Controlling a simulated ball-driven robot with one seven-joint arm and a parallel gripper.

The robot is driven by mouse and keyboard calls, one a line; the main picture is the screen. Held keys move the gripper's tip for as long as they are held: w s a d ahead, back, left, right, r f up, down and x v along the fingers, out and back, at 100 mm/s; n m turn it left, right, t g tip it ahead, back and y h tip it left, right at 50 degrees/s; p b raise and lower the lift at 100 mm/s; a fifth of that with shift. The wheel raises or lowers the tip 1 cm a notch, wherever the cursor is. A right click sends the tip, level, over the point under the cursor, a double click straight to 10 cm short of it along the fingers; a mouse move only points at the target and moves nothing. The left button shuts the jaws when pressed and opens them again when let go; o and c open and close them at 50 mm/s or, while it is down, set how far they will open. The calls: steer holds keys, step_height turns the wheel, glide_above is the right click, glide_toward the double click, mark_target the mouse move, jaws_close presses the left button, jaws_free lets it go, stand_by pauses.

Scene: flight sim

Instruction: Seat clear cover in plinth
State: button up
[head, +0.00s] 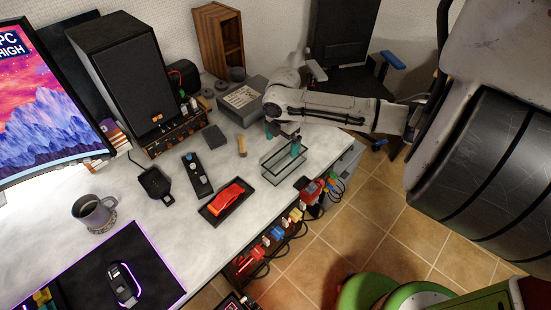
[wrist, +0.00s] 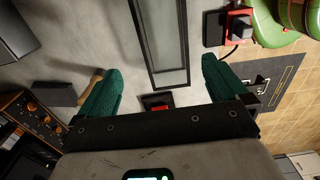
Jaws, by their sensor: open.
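The clear cover (head: 280,166) is a long, see-through box with dark edges, lying near the table's right front edge. It also shows in the wrist view (wrist: 171,79), running up from between the fingers. My gripper (head: 283,142) is open with green fingers, over the cover's far part. In the wrist view my gripper (wrist: 159,68) has one finger on each side of the cover with a gap, holding nothing; its exact height is unclear. The plinth (head: 211,214) is a flat black base to the left of the cover, with a red model car (head: 229,198) on it.
A black panel with knobs (head: 197,175), a wooden-handled tool (head: 242,145) and a grey box (head: 243,98) stand around the far side. A mug (head: 94,212) and speaker (head: 118,68) are left. Plugs and cables (head: 272,238) line the front edge. White tabletop between plinth and cover is clear.

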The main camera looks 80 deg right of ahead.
mark_target(285, 156)
step_height(285, 156, down, 4)
steer(key=shift+s+f, duration=0.1)
steer(key=shift+f, duration=0.15)
steer(key=shift+s+d+f+p, duration=0.1)
steer(key=shift+s+f+p, duration=0.05)
steer(key=shift+f, duration=0.8)
steer(key=shift+s+f+p, duration=0.2)
steer(key=shift+f, duration=0.75)
steer(key=shift+s+d+f+p, duration=0.1)
steer(key=shift+s+f+p, duration=0.05)
steer(key=shift+f, duration=0.8)
steer(key=c, duration=1)
steer(key=shift+r, duration=0.1)
steer(key=shift+c, duration=0.2)
